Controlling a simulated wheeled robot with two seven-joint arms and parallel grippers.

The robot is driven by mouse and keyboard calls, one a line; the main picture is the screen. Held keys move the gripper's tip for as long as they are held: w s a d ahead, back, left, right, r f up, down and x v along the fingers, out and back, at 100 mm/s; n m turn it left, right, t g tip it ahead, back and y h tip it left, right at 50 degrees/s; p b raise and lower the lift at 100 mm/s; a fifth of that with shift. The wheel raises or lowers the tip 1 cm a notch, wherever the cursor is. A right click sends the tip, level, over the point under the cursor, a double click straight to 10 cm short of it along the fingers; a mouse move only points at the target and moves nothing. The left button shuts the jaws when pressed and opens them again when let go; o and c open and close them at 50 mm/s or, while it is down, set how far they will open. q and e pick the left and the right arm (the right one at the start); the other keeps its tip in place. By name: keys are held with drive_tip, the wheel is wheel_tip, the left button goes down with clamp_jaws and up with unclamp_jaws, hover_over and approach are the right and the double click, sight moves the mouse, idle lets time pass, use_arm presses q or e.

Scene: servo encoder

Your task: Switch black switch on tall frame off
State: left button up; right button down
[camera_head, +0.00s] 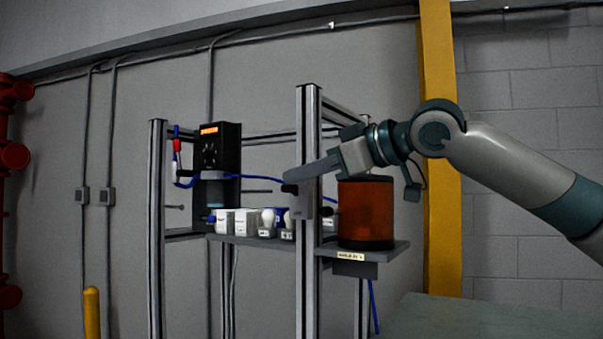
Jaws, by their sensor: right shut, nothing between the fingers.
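The tall frame (308,258) of metal profiles stands in the middle of the head view. A grey switch plate (303,207) is on its front post. The small black switch (289,188) sticks out to the left of the plate. My right gripper (289,177) comes in from the right, with its fingers shut and pointing left across the post. Its fingertips are at the switch, just above it in the picture; I cannot tell whether they touch. The fingers hide part of the post and the plate's top. My left gripper is not in view.
An orange-brown cylinder (366,213) stands on the frame's right shelf, below my right gripper. A black box with a red display (209,147) and several white containers (246,222) are further left. A yellow post (440,225) stands behind my right arm.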

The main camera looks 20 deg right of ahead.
sight(296, 189)
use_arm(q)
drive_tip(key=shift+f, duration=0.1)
use_arm(e)
drive_tip(key=shift+s+a+f+n, duration=0.1)
drive_tip(key=shift+a+f+n, duration=0.2)
drive_tip(key=shift+n, duration=0.4)
drive_tip(key=n, duration=0.1)
drive_tip(key=f+n+t, duration=0.1)
drive_tip(key=f+n+h+b, duration=0.1)
drive_tip(key=n, duration=0.1)
drive_tip(key=shift+s+a+f+t, duration=0.25)
drive_tip(key=shift+s+a+t, duration=0.05)
drive_tip(key=shift+s+a, duration=0.1)
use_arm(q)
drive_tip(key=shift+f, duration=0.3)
use_arm(e)
drive_tip(key=shift+r, duration=0.2)
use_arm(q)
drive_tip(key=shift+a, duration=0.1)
